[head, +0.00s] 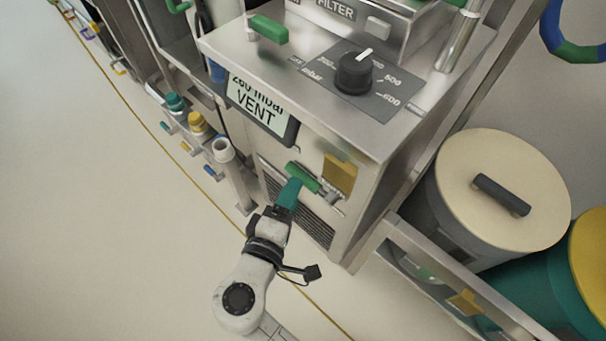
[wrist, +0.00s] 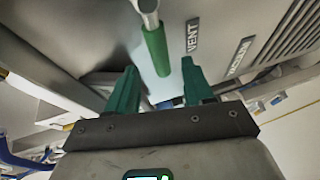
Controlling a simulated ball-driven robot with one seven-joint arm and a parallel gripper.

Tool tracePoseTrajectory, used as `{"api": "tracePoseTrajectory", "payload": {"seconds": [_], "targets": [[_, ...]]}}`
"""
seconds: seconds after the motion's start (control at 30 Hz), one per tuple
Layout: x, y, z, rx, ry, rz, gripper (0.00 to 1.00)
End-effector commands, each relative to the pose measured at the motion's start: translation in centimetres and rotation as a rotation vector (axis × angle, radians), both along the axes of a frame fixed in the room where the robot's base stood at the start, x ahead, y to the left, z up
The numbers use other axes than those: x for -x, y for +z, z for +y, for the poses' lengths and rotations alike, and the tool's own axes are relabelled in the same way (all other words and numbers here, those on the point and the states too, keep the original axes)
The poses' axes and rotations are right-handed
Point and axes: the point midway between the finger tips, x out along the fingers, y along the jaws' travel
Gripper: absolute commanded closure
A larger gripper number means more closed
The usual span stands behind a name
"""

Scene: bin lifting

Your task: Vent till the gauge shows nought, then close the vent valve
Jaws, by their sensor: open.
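The gauge display (head: 262,107) on the cabinet front reads what looks like 260 mbar, with VENT below; its top line is partly cut off by the worktop edge. The vent valve has a green lever handle (head: 302,176) on the front panel below the display. In the wrist view the green handle (wrist: 156,50) hangs from a metal stem beside a VENT label (wrist: 192,36). My gripper (head: 291,188) is open, its teal fingers at the handle. In the wrist view my gripper (wrist: 160,74) has one finger on each side of the handle's lower end; contact cannot be told.
A black dial knob (head: 354,72) and another green handle (head: 268,29) sit on the cabinet top above. Lidded bins (head: 503,190) stand at the right behind a metal rail. Pipe fittings (head: 198,123) stand left of the cabinet. The floor at the left is clear.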

Motion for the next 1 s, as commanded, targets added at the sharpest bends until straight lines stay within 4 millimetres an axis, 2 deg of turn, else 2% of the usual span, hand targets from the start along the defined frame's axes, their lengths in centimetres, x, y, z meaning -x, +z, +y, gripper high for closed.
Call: {"api": "tracePoseTrajectory", "payload": {"seconds": [0.1, 0.3, 0.5, 0.77, 1.0], "targets": [[-2.2, -0.5, -0.6, 0.0, -0.003, 0.0, 0.48], [-4.8, -1.0, -1.4, -0.002, -0.003, 0.001, 0.48], [-5.9, -1.1, -1.6, -0.002, -0.001, 0.001, 0.48], [-6.0, -1.1, -1.7, -0.002, -0.001, 0.001, 0.48], [-6.0, -1.1, -1.7, -0.002, -0.001, 0.001, 0.7]]}}
